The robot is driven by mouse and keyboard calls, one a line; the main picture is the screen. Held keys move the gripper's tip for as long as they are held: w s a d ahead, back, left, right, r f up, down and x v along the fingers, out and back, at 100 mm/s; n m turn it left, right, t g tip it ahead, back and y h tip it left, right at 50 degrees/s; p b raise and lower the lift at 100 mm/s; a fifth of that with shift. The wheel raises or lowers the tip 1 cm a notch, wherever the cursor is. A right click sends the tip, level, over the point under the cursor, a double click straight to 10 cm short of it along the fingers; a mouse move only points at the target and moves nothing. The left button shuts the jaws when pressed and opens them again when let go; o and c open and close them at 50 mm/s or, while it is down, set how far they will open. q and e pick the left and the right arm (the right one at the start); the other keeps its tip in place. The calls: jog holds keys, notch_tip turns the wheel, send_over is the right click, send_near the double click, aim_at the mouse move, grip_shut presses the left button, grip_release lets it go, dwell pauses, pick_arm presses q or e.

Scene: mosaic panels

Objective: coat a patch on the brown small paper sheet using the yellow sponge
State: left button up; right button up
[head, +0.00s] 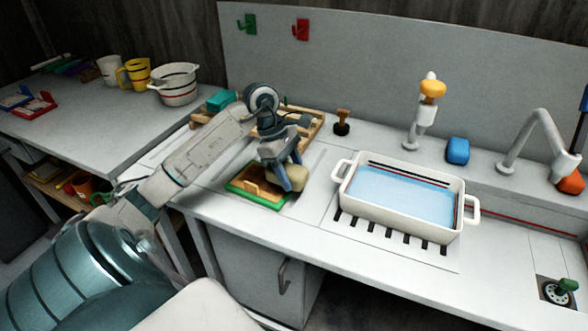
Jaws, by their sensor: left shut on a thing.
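My left gripper (287,186) is shut on a yellowish sponge (299,176), partly hidden by the fingers. It holds the sponge low at the right side of a small brown sheet (246,188). The sheet lies on the counter and has a green border (264,202) along its front. I cannot tell whether the sponge touches the sheet. My left arm comes in from the left and hides part of the area behind the sheet. My right gripper is not in view.
A white basin (399,220) of blue liquid stands right of the sheet on a slotted drain. A wooden rack (312,124) and a brown-handled stamp-like tool (342,123) stand behind. A tap (530,133) and a blue block (457,151) are at the right. A white pot (177,88) stands on the left table.

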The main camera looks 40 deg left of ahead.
pick_arm(q)
jog(key=shift+v, duration=0.85)
jog(key=shift+d+r+p, duration=0.1)
jog(key=shift+r+p, duration=0.35)
jog(key=shift+r, duration=1.05)
jog(key=shift+r+p, duration=0.4)
jog(key=shift+r, duration=0.05)
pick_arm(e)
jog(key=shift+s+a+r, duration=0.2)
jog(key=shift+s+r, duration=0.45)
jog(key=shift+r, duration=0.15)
